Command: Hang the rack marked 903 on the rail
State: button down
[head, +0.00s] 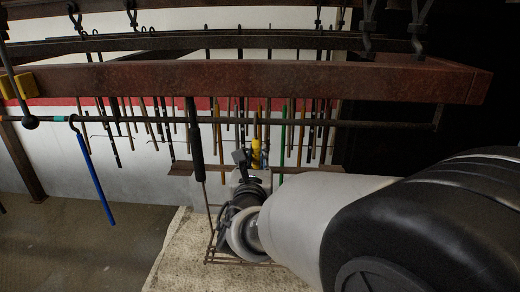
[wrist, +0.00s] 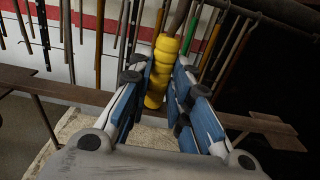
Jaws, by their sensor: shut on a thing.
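My gripper (head: 250,160) is in the middle of the head view, below the thin dark rail (head: 350,123). Its blue-padded fingers (wrist: 160,88) are shut on a ridged yellow grip (wrist: 162,66), which also shows in the head view (head: 257,151). A thin brown wire frame (head: 222,263) shows behind and below my wrist, perhaps the rack. My arm hides much of it, and I cannot tell how it joins the yellow grip. No 903 mark is legible. I see no hook of the held thing on the rail.
A thick rusty beam (head: 250,80) runs above the rail. A blue-handled hook tool (head: 95,180) hangs at left, and a black-handled rod (head: 196,140) hangs left of my gripper. Several rods hang behind. A pale slab (head: 180,255) lies below. The rail between the hanging tools looks clear.

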jog(key=shift+f+b, duration=0.25)
jog(key=shift+b, duration=0.1)
jog(key=c, duration=1.4)
grip_release()
jog(key=shift+o, duration=1.4)
jog(key=shift+f, duration=0.1)
jog(key=s, duration=1.1)
jog(key=shift+a+b, duration=0.2)
jog(key=shift+b, duration=0.1)
